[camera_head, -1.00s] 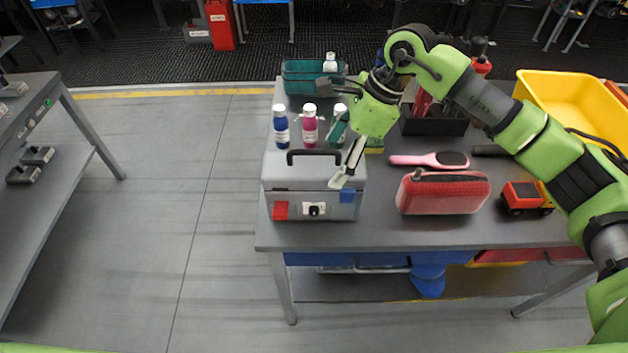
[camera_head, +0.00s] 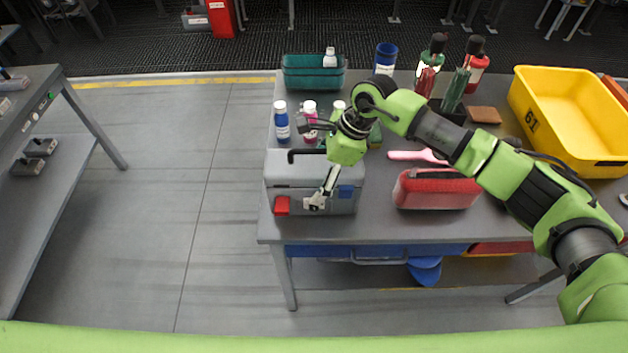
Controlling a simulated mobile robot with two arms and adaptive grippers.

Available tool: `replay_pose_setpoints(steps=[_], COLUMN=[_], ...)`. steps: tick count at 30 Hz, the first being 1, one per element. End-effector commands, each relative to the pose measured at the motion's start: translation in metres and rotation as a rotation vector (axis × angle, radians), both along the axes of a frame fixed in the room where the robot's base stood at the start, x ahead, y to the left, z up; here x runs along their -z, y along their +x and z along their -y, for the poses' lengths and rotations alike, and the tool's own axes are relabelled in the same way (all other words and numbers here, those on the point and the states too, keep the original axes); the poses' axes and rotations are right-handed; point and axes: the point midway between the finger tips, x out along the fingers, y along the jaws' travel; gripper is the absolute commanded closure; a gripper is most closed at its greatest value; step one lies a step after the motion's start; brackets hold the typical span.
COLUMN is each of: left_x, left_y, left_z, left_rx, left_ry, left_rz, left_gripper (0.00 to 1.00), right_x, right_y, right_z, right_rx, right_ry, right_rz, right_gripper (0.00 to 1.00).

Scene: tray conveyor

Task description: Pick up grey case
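The grey case (camera_head: 287,178) stands at the front left of the table, with a black handle (camera_head: 294,152) on top and red and blue latches on its front. My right gripper (camera_head: 311,163) is over the case with its two fingers spread apart. One finger hangs in front of the case's front face, and the other reaches behind the handle. The gripper covers the right part of the handle and the front middle. I cannot tell whether the fingers touch the case. My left gripper is not in view.
Several bottles, including a blue one (camera_head: 281,124), stand just behind the case. A red pouch (camera_head: 433,191) lies to its right, with a pink brush (camera_head: 409,155) behind. A teal bin (camera_head: 300,78) and a yellow bin (camera_head: 566,103) are farther back. The floor left of the table is clear.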

Motion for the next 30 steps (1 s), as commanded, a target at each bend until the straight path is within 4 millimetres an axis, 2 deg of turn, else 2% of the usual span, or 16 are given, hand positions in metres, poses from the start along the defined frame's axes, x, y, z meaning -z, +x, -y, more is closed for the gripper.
replay_pose_setpoints(steps=[1,6,8,17,22,27,30], left_x=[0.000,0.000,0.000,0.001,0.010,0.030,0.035], left_y=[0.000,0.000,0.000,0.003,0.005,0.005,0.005], left_z=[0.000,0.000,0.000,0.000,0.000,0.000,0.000], left_rx=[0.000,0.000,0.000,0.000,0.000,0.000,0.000], left_ry=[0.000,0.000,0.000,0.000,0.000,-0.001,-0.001], left_rz=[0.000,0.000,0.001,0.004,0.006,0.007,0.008], left_gripper=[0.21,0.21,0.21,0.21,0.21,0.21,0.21], right_x=[0.000,0.000,0.000,-0.004,-0.011,-0.033,-0.051], right_y=[0.000,0.000,0.000,0.001,0.002,0.001,-0.016], right_z=[0.000,0.000,0.000,-0.001,-0.001,-0.001,-0.001], right_rx=[0.000,0.001,0.001,0.001,0.001,-0.002,-0.005], right_ry=[0.000,0.000,0.000,0.004,0.005,0.006,0.005], right_rz=[0.000,0.000,0.000,0.004,0.006,0.010,0.010], right_gripper=[0.29,0.73,0.87,0.87,0.87,0.87,0.87])
